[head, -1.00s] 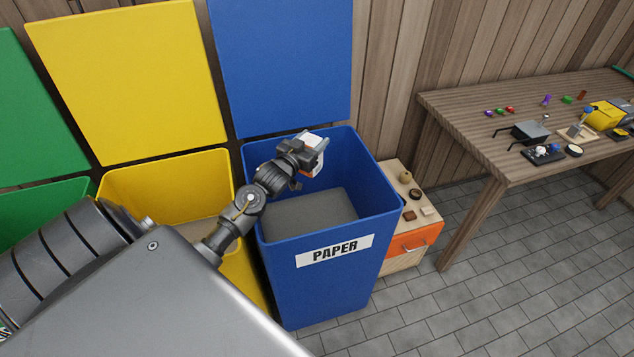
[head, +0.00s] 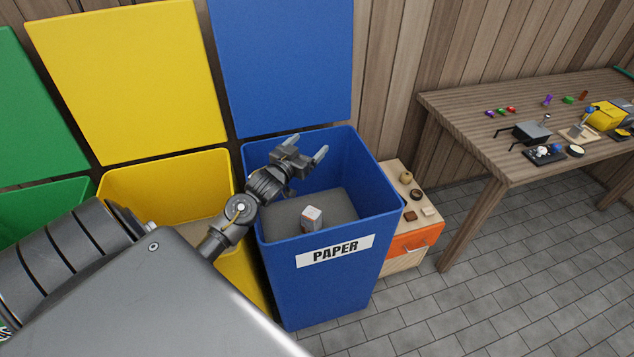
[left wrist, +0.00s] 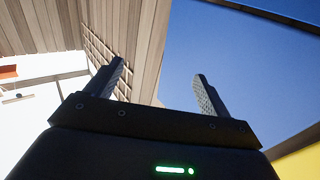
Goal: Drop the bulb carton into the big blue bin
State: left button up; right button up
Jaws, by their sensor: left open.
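The bulb carton (head: 311,217), a small white and orange box, is inside the big blue bin (head: 330,285), near its front wall and below my gripper. I cannot tell whether it rests on the grey bottom. The bin's lid stands open and its front reads PAPER. My left gripper (head: 306,147) is over the bin's opening, apart from the carton, with its fingers spread and empty. In the left wrist view its two fingers (left wrist: 158,90) are wide apart with nothing between them. My right gripper is not in view.
A yellow bin (head: 165,185) and a green bin (head: 65,200) stand open to the left. A small cabinet (head: 415,240) with an orange drawer stands right of the blue bin. A wooden workbench (head: 470,115) with several small items is farther right, with clear tiled floor before it.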

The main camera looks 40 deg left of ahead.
pick_arm(q)
jog(key=s, duration=0.7)
jog(key=shift+s+d+b, duration=0.35)
jog(key=shift+s+d, duration=0.05)
jog(key=shift+d, duration=0.05)
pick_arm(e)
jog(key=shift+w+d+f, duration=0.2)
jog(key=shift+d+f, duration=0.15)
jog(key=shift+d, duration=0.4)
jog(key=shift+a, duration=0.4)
